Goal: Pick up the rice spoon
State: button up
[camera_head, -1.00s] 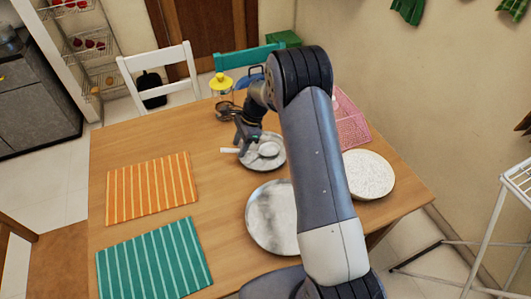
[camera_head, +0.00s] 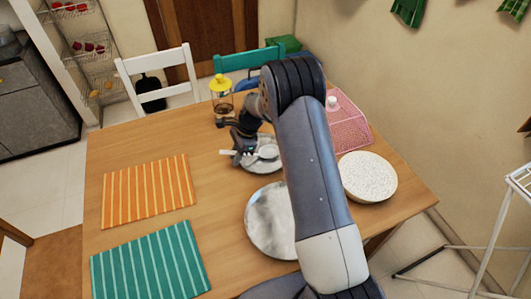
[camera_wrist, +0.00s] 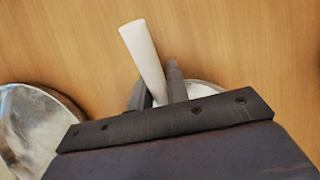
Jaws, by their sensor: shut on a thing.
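The rice spoon (camera_head: 268,151) is white, with its bowl over a small grey plate (camera_head: 259,169) and its handle pointing left past the plate's edge. My gripper (camera_head: 238,156) is shut on the spoon's handle. In the wrist view the pale handle (camera_wrist: 142,48) passes between the two dark fingers of my gripper (camera_wrist: 158,92), and its end sticks out beyond them. The spoon's bowl is hidden in the wrist view by my gripper's body. I cannot tell whether the spoon is clear of the plate.
A larger grey plate (camera_head: 268,222) lies in front, partly behind my arm. A yellow-topped jar (camera_head: 222,98) stands behind my gripper. Orange (camera_head: 148,190) and green (camera_head: 150,262) mats lie at the left.

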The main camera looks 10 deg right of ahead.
jog(key=shift+r, duration=0.15)
grip_shut()
notch_tip(320, 180, up, 10)
jog(key=p, duration=0.6)
jog(key=shift+p, duration=0.3)
dwell(0.5)
